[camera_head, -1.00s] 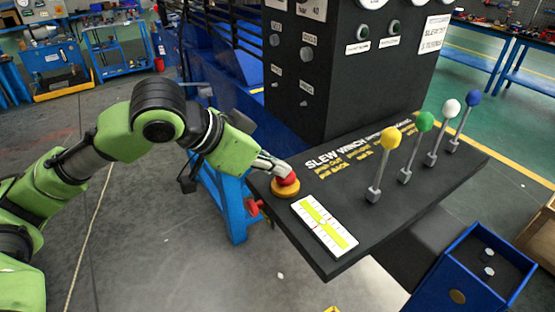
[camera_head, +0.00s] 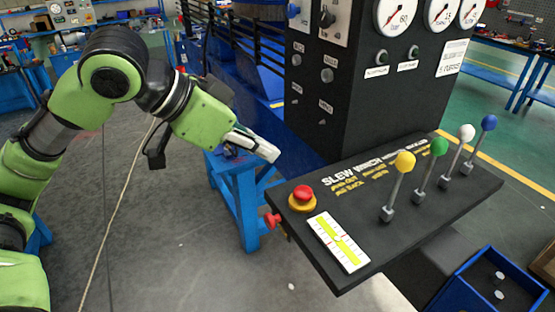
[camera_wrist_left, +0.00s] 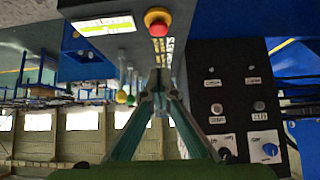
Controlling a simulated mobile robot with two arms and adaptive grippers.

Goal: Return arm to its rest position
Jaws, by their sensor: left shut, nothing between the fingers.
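My left arm comes in from the left in the head view. Its gripper (camera_head: 262,148) is shut and empty, in the air to the upper left of the red emergency button (camera_head: 303,193) and apart from it. The button sits on a yellow base at the left corner of the black control panel (camera_head: 395,236). In the left wrist view the closed fingertips (camera_wrist_left: 158,82) show below the red button (camera_wrist_left: 157,19), with a gap between. My right gripper is not in view.
Levers with yellow (camera_head: 404,161), green (camera_head: 439,147), white and blue knobs stand on the panel. A black gauge cabinet (camera_head: 385,90) rises behind it. A blue stand (camera_head: 238,195) is below my gripper. A blue box (camera_head: 490,285) is at lower right.

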